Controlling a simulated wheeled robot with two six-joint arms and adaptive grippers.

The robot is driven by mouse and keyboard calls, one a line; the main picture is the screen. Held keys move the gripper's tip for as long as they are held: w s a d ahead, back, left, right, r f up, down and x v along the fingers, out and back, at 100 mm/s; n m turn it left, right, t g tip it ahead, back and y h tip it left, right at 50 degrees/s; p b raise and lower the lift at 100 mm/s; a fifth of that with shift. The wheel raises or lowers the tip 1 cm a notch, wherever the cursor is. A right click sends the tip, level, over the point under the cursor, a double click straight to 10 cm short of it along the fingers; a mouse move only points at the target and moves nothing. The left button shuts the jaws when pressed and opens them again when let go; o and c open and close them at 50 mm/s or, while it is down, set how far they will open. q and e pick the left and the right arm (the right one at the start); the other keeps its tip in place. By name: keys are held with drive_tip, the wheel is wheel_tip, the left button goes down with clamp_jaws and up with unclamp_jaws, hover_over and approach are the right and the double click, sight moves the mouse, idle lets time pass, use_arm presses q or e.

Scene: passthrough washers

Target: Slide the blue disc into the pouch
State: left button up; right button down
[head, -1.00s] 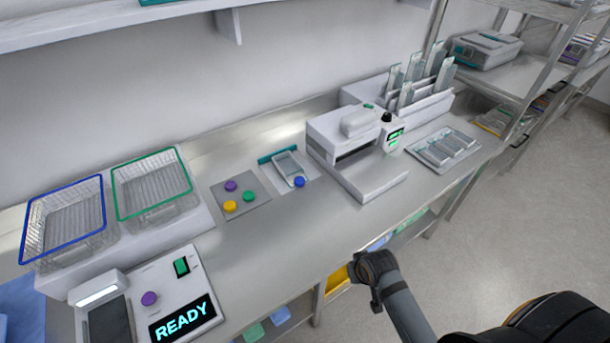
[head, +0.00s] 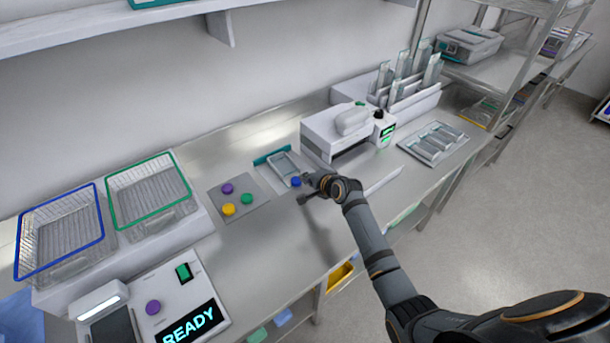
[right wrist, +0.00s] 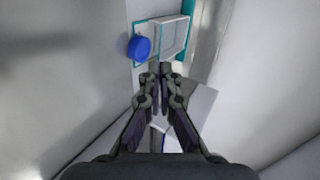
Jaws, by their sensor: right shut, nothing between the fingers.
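The blue disc (head: 296,181) lies at the near edge of the clear pouch (head: 283,166), which has a teal strip along its far side. In the right wrist view the disc (right wrist: 139,47) sits beside the pouch (right wrist: 172,35), at the pouch's left side; I cannot tell whether any of it is inside. My right gripper (head: 303,190) is over the bench just in front of the disc. Its fingers (right wrist: 160,68) are shut and empty in the right wrist view, pointing toward the pouch and apart from the disc. My left gripper is not in view.
A grey mat (head: 240,192) with purple, green and yellow discs lies left of the pouch. A white machine (head: 345,135) stands close on the right. Two wire baskets (head: 150,190) and a READY panel (head: 185,328) are at left. The bench between is clear.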

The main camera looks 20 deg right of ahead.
drive_tip(key=shift+w+d+r+m+t, duration=0.2)
drive_tip(key=shift+w+m+t, duration=0.15)
drive_tip(key=shift+w, duration=0.3)
drive_tip(key=shift+s+f+b, duration=0.15)
drive_tip(key=shift+s+b, duration=0.05)
drive_tip(key=shift+b, duration=0.1)
drive_tip(key=shift+f+b, duration=0.3)
wheel_tip(320, 180, down, 5)
drive_tip(key=b, duration=0.5)
drive_tip(key=shift+w+f, duration=0.1)
drive_tip(key=shift+f, duration=0.45)
drive_tip(key=shift+a+b, duration=0.1)
drive_tip(key=shift+b, duration=0.2)
